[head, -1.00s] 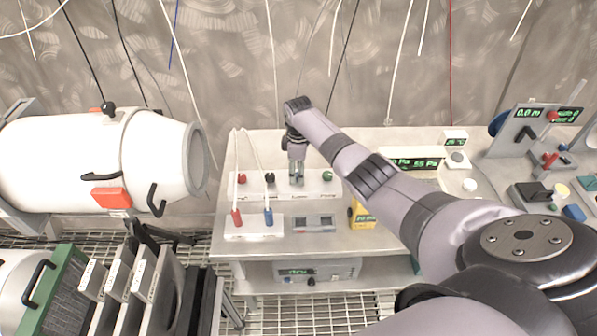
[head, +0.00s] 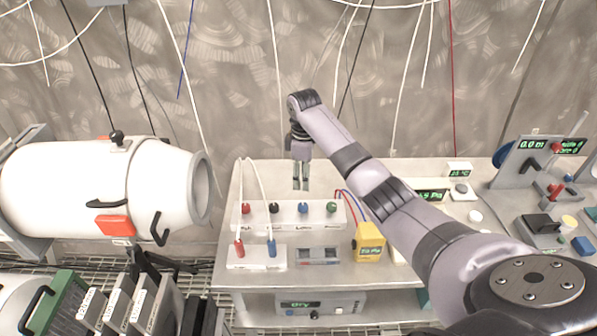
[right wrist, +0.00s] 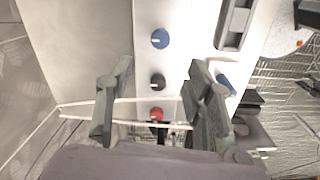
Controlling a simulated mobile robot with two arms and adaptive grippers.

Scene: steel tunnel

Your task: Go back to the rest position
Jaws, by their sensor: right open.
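My right gripper (head: 301,182) hangs above the back of the bench in the head view. It is open and empty, with its fingers pointing down. Just below it is a white strip (head: 290,222) with a red knob (head: 245,208), a black knob (head: 274,208), a blue knob (head: 303,207) and a green knob (head: 331,207). The fingers are apart from the knobs. In the right wrist view the open right gripper (right wrist: 160,66) frames the strip, and the blue knob (right wrist: 160,38) shows between and beyond the fingertips. My left gripper is not in view.
The metal bench (head: 345,275) carries a white box with red and blue plugs (head: 257,260), a yellow meter (head: 369,243) and displays at right. Cables hang along the back wall, some near my right arm.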

